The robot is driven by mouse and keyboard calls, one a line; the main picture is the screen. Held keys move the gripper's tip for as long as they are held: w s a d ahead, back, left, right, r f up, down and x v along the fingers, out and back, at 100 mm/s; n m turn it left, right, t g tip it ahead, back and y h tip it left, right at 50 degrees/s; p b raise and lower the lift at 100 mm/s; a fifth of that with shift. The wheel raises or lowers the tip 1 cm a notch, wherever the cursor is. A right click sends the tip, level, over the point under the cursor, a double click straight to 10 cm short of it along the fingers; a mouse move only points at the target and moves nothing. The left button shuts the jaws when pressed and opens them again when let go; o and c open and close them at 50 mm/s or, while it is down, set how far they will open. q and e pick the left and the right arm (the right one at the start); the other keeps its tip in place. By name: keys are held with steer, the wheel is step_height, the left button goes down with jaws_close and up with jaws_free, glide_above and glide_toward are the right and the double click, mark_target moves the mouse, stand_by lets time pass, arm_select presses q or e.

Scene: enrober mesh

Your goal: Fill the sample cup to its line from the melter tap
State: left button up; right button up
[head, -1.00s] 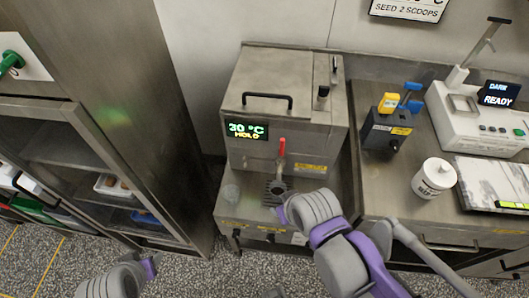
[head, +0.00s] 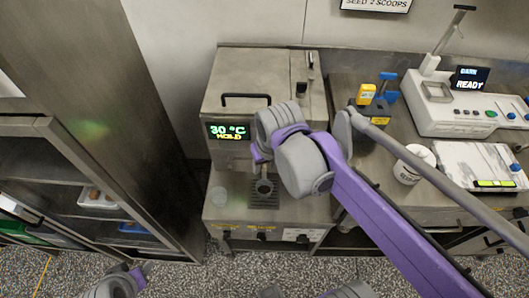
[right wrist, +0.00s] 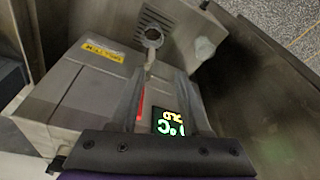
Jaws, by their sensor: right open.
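The melter (head: 255,80) is a steel box whose display (head: 230,131) reads 30 °C HOLD. Its red tap handle (right wrist: 139,105) shows between the fingers of my right gripper (right wrist: 160,92) in the right wrist view. That gripper is open, close to the melter front; I cannot tell whether a finger touches the handle. In the head view my right gripper (head: 260,153) hides the tap. A dark ring (head: 264,187) sits over the drip grate (head: 262,202).
A white tub (head: 410,165) stands on the right counter, beside a marble slab (head: 480,165). A white instrument (head: 455,105) reading DARK READY is behind them. A dark box (head: 372,115) with yellow and blue parts is nearer the melter. A steel cabinet (head: 75,90) stands left.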

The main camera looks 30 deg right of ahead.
steer(key=w+d+r+g, duration=0.1)
steer(key=w+r, duration=0.1)
steer(key=w+d+r+m+g, duration=0.1)
steer(key=w+d, duration=0.1)
steer(key=w, duration=0.1)
steer(key=w+d+r+m+g, duration=0.1)
steer(key=w+r, duration=0.1)
steer(key=w, duration=0.1)
steer(key=shift+w+d+r, duration=0.1)
steer(key=shift+d+r, duration=0.05)
steer(key=shift+r, duration=0.2)
steer(key=shift+f, duration=0.15)
step_height(320, 180, down, 10)
steer(key=shift+f, duration=0.25)
jaws_close()
stand_by(0.8)
